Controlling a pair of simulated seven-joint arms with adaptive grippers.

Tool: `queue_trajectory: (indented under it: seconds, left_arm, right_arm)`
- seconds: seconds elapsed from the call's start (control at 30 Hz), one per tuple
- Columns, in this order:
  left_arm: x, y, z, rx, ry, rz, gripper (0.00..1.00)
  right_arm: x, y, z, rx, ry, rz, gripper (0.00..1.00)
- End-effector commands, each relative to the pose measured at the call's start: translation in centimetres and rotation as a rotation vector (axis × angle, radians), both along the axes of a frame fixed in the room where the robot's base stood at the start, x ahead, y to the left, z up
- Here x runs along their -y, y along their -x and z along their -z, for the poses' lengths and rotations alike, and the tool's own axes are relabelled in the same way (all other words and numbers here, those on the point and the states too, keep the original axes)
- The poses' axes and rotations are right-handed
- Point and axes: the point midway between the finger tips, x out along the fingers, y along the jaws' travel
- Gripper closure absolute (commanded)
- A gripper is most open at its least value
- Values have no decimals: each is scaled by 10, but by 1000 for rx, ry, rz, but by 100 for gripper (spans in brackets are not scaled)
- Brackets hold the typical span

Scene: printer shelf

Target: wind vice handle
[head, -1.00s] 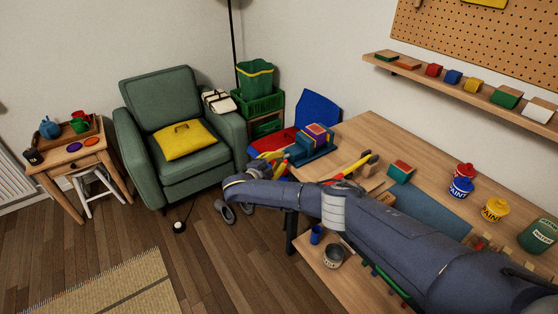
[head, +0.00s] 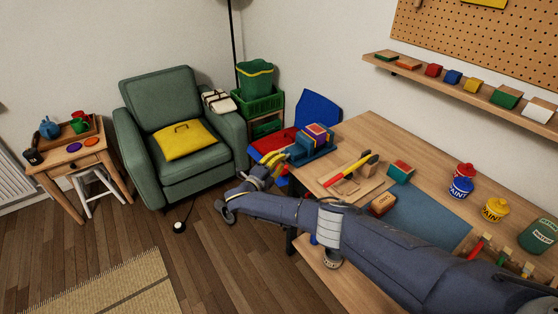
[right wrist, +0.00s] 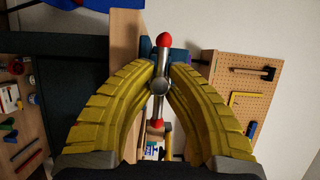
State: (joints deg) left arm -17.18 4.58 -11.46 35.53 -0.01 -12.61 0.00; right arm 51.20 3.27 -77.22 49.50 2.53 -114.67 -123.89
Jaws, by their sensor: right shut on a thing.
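The blue vice (head: 314,149) is at the near left corner of the workbench and holds a striped, multicoloured block (head: 318,132). In the right wrist view its handle (right wrist: 164,58) is a metal bar with red end knobs, running nearly upright through a round hub (right wrist: 159,86). My right gripper (head: 283,156) reaches the vice from the left front. In the right wrist view its yellow ribbed fingers (right wrist: 161,72) are shut on the handle near the hub, one on each side. In the head view the handle is too hidden to make out. My left gripper is not in view.
The workbench (head: 360,130) carries a red-handled tool (head: 345,180), a wooden block (head: 383,203), a green-and-red block (head: 400,172) and paint tins (head: 461,187). A red and blue chair (head: 318,108) stands just behind the vice. A green armchair (head: 170,110) is left of my gripper.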

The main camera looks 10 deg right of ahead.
Motion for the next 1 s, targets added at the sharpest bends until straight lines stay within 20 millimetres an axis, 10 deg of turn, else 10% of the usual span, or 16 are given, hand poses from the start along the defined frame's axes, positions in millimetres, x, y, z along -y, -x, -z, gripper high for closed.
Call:
queue_trajectory:
  seconds: [0.27,0.3,0.47,1.0]
  left_arm:
    - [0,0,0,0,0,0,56]
    - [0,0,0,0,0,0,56]
    - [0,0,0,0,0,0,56]
    - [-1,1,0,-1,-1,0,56]
  right_arm:
    - [-3,-1,-1,2,-5,-6,100]
    - [-3,-1,-2,2,-5,-6,83]
    - [-2,-1,-1,1,-3,-4,66]
    - [-25,21,1,-1,-4,-5,66]
